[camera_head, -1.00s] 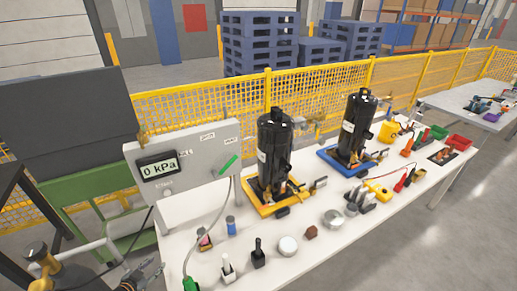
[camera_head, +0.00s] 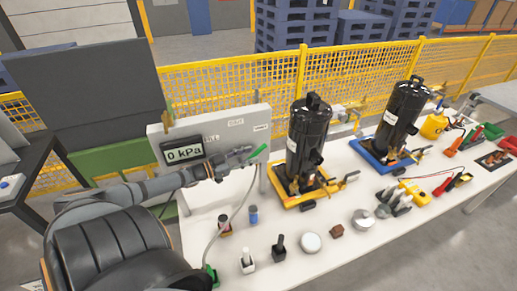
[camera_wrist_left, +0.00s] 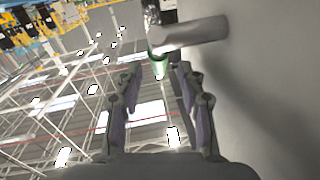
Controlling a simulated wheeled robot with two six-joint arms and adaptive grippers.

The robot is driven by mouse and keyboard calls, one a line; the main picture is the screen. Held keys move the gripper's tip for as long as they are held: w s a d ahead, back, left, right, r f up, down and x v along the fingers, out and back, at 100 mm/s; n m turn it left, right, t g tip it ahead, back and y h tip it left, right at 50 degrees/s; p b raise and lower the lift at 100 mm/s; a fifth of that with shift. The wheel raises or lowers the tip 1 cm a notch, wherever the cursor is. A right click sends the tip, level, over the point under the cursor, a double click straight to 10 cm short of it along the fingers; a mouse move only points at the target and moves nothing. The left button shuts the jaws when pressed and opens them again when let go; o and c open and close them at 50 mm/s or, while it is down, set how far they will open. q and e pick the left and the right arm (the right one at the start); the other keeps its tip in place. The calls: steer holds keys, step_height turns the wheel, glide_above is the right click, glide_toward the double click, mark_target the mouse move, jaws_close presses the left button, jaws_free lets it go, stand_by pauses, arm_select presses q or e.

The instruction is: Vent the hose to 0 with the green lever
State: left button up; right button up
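The green lever (camera_head: 259,154) sits on the right part of the grey panel (camera_head: 250,119), tilted up to the right. The panel's display (camera_head: 183,151) reads 0 kPa. My left gripper (camera_head: 240,158) is at the panel front, just left of the lever and partly covering its lower end. In the left wrist view the gripper (camera_wrist_left: 159,69) is open, with the green lever (camera_wrist_left: 160,66) ahead between its fingertips; contact cannot be told. A grey hose (camera_head: 232,219) hangs from the panel to a green fitting (camera_head: 211,275) on the table. My right gripper is not in view.
Two black compressors (camera_head: 308,135) (camera_head: 403,112) stand on yellow and blue bases right of the panel. Small items, including a blue canister (camera_head: 253,215) and a white disc (camera_head: 311,243), lie on the white table (camera_head: 285,275). A yellow mesh fence (camera_head: 225,82) runs behind.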

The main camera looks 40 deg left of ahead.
mark_target(253, 154)
arm_select(q)
steer(key=b+x, duration=0.1)
steer(key=x, duration=0.3)
steer(key=shift+d, duration=0.15)
steer(key=shift+w, duration=0.1)
jaws_close()
